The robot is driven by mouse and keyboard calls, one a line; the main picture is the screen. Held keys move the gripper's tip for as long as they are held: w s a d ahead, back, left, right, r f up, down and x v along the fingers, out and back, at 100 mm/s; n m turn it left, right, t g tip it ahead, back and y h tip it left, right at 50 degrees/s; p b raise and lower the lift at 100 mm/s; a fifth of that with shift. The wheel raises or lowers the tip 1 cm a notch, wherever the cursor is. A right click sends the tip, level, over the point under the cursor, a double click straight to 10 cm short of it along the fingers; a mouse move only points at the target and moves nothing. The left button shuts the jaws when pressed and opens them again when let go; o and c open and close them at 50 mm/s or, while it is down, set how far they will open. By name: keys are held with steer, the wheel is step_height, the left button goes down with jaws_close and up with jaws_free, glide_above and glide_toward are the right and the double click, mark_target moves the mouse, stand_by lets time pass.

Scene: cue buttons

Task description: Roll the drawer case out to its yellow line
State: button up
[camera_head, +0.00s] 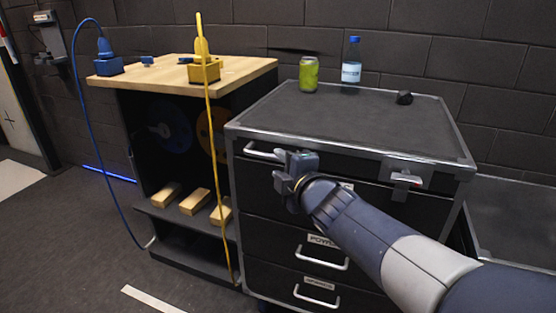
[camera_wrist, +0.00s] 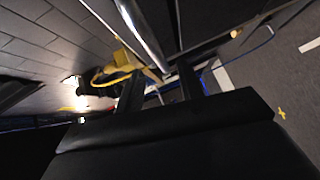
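The drawer case (camera_head: 350,125) is black with silver edging and stands right of a wooden-topped bench. Its top drawer has a silver bar handle (camera_head: 262,152) at the left and a latch (camera_head: 406,180) at the right. My gripper (camera_head: 284,172) is at the case's front, by that handle. In the wrist view my gripper (camera_wrist: 161,78) has its two dark fingers apart, with a silver bar (camera_wrist: 141,32) running to the gap between them. I cannot tell whether the bar is between the fingers or beyond them. I cannot make out a yellow line on the floor.
A green jar (camera_head: 308,75), a water bottle (camera_head: 351,62) and a small dark lump (camera_head: 404,97) stand on the case. The bench (camera_head: 135,72) carries blue and yellow plugs; a yellow cable (camera_head: 213,150) hangs close beside the case's left side. Floor at front left is open, with a white strip (camera_head: 150,298).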

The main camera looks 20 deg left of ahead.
mark_target(274, 159)
steer(key=x, duration=0.5)
steer(key=shift+w+a+b, duration=0.1)
steer(key=shift+w+b, duration=0.2)
steer(key=shift+w, duration=0.15)
steer(key=shift+c, duration=0.6)
jaws_close()
